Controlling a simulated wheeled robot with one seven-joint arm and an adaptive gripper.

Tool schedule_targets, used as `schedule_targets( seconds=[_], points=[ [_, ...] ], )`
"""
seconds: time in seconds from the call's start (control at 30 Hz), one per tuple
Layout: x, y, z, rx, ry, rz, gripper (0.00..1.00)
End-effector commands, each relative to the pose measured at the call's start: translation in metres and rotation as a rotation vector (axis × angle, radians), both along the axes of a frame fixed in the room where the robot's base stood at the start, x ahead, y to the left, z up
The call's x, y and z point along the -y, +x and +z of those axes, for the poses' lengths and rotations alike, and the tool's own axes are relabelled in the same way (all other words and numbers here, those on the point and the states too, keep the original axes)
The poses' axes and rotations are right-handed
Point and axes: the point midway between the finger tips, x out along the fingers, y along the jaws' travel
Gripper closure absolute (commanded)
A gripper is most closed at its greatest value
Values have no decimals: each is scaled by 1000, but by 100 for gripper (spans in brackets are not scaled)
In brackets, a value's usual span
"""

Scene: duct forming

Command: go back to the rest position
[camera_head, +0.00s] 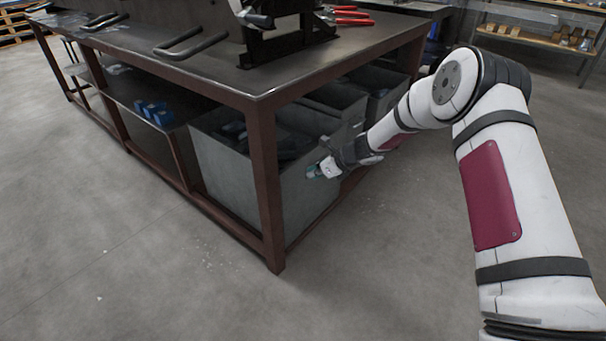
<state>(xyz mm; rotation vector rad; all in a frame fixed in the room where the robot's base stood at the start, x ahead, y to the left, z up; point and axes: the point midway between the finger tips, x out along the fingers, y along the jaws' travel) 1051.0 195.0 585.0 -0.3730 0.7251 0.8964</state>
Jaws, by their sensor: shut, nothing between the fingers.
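My gripper (325,170) is at the end of my outstretched arm, near the middle of the head camera view. It is small in the picture and its fingers are shut with nothing between them. It appears in front of the grey bin at the near corner of the workbench, to the right of the bench's front leg. I cannot tell whether it touches the bin. My white arm comes in from the right side and bends at a dark-ringed joint.
A dark-topped workbench (160,60) with brown legs fills the upper left. Grey bins (235,175) and blue items (155,113) sit on its lower shelf. Bent handles (190,44) and red-handled tools (350,15) lie on top. Another shelf (530,42) stands at upper right. The near floor is clear.

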Motion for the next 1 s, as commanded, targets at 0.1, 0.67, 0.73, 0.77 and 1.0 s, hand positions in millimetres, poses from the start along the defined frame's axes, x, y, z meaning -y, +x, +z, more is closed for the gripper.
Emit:
schedule_targets(
  seconds=[0.1, 0.67, 0.73, 0.77, 1.0],
  points=[
    [12, -9, 16, -1, 0, -2, 100],
    [18, -34, 81, 96, -61, 158, 100],
    [16, -48, 111, 152, -101, 256, 100],
    [16, -55, 123, 177, -120, 301, 100],
    [21, -128, 211, 344, -278, 655, 100]
  ],
)
